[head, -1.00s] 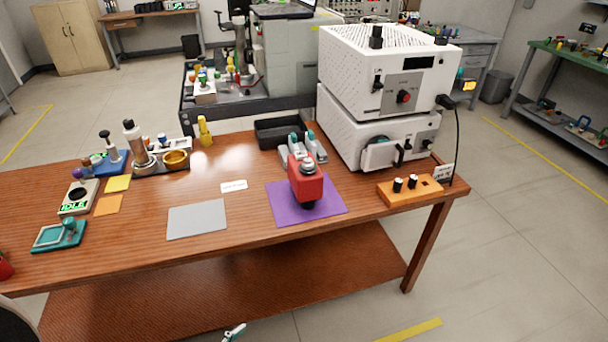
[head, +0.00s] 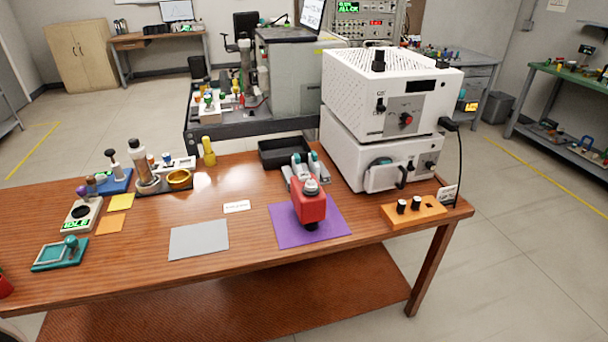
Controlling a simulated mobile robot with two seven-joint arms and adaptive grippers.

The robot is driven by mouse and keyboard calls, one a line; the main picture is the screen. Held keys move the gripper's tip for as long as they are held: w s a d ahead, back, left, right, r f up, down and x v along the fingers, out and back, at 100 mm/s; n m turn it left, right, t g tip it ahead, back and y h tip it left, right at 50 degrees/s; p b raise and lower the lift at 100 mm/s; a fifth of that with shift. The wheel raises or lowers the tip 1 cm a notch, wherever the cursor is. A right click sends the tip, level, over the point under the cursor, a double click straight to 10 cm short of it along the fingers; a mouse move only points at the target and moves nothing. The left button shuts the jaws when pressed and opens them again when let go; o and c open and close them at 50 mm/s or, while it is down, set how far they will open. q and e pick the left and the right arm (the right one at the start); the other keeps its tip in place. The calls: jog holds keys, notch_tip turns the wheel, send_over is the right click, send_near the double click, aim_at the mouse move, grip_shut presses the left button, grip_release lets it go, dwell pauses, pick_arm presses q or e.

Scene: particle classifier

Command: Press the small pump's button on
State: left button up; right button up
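A red device with a silver top (head: 310,205) stands on a purple mat (head: 337,225) near the front right of the wooden table (head: 160,276). It may be the small pump, but I cannot tell for sure. No button can be made out on it at this size. Neither of my grippers is in view.
Two stacked white instruments (head: 345,150) stand at the table's back right, with an orange block with black knobs (head: 412,213) in front. A grey mat (head: 198,240) lies bare left of the purple one. A black tray (head: 284,153) and grey-white holders (head: 301,172) stand behind. A small scale (head: 78,216) is at left.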

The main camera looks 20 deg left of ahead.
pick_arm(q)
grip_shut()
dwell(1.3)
